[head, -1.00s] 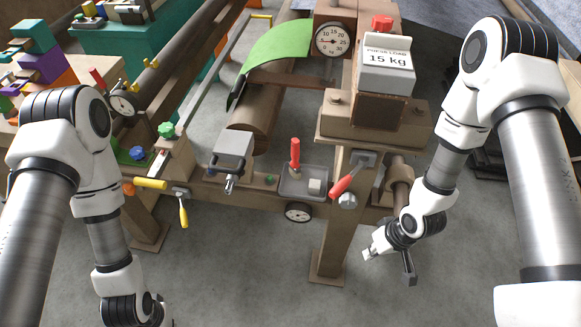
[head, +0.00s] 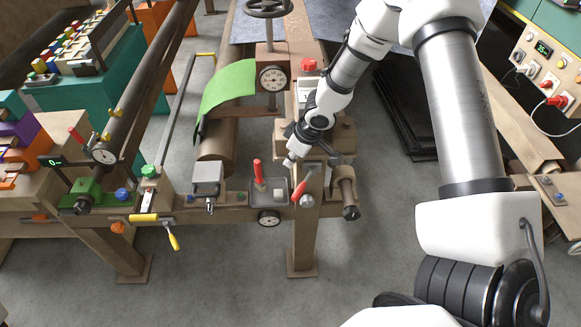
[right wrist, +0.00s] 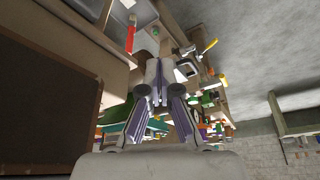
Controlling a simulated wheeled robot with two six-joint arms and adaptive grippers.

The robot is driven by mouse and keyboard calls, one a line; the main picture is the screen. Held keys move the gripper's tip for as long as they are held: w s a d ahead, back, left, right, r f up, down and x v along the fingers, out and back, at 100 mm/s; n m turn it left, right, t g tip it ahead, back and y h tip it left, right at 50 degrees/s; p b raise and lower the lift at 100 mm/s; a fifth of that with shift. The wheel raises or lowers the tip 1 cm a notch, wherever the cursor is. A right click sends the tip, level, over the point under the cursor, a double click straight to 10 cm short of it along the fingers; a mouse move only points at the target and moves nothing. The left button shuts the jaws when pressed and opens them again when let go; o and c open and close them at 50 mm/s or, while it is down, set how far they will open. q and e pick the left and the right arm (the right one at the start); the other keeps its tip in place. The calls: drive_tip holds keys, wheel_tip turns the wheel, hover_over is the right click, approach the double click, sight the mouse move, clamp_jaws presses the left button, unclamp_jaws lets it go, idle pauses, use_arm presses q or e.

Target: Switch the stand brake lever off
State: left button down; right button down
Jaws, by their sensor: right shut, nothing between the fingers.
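A red-handled lever (head: 299,188) sits at the top of the wooden stand leg (head: 303,240) in the head view, slanting up to the right; I take it to be the brake lever. My right gripper (head: 291,158) is just above it, slightly left of the handle's upper end. No contact is visible. The gripper is shut and empty. In the right wrist view, the shut fingers (right wrist: 158,75) point toward the machine. A red handle (right wrist: 130,38) shows there, up and left of the fingertips; which one it is I cannot tell. My left gripper is out of view.
A second red handle (head: 257,172) stands upright in a grey tray (head: 267,198) left of the lever. A grey block (head: 207,178) and a yellow-handled crank (head: 172,238) are further left. A dark roller end (head: 350,212) is close on the right. Floor is clear in front.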

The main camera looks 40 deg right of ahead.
sight(303, 185)
wheel_tip(303, 185, down, 10)
drive_tip(key=b, duration=1.1)
drive_tip(key=shift+s+d, duration=0.15)
drive_tip(key=shift+s, duration=0.05)
drive_tip(key=shift+s+f, duration=0.1)
drive_tip(key=shift+f, duration=0.05)
